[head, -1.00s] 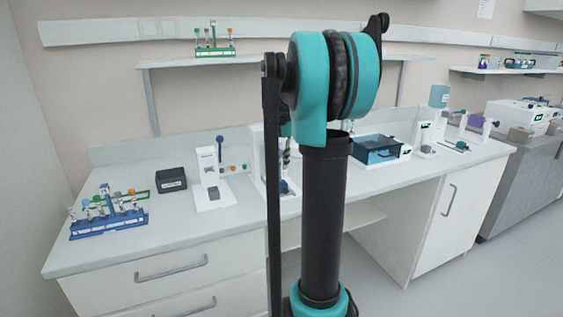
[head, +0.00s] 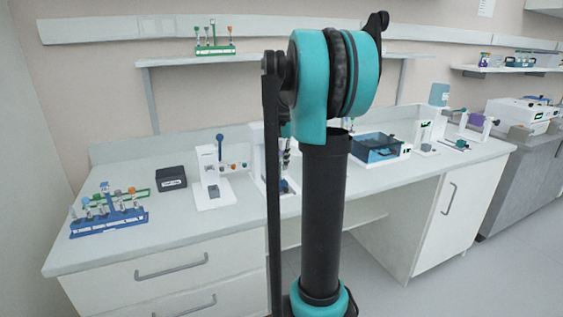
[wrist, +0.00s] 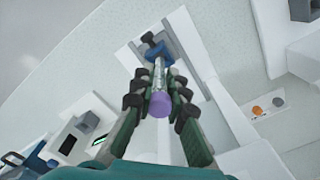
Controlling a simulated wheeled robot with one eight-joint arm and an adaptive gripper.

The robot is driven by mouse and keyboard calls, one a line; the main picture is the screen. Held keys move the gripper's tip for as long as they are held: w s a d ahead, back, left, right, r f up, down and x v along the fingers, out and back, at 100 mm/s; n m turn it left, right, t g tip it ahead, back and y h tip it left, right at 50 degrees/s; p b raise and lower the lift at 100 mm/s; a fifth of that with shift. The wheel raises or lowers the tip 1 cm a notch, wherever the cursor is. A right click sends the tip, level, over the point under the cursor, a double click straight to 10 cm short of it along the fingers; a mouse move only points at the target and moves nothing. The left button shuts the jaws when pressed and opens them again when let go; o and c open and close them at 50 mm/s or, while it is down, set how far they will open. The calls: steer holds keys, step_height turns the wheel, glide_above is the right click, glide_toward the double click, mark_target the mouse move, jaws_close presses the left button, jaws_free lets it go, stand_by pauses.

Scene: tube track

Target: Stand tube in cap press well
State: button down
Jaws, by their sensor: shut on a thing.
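My gripper (wrist: 160,92) is shut on a tube (wrist: 158,72) with a purple cap (wrist: 160,104). In the wrist view the tube's far end lines up with a blue block (wrist: 154,50) on the grey base of a white press-like device. I cannot tell whether the tube's end is inside the block, touching it or just above it. In the head view the white device (head: 258,160) and its blue block (head: 287,186) stand mid-bench, partly behind my arm. The gripper there is small and mostly hidden.
A white stand with a blue lever (head: 219,138) is left of the device, with loose orange (wrist: 257,110) and grey caps (wrist: 279,101) between. Further left are a black box (head: 171,179) and a blue tube rack (head: 110,222). A blue-lidded box (head: 375,148) stands right.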

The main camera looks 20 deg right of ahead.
steer(key=shift+f, duration=0.95)
stand_by(0.5)
steer(key=shift+f, duration=0.3)
steer(key=c, duration=1.5)
jaws_free()
steer(key=shift+o, duration=0.2)
step_height(320, 180, up, 12)
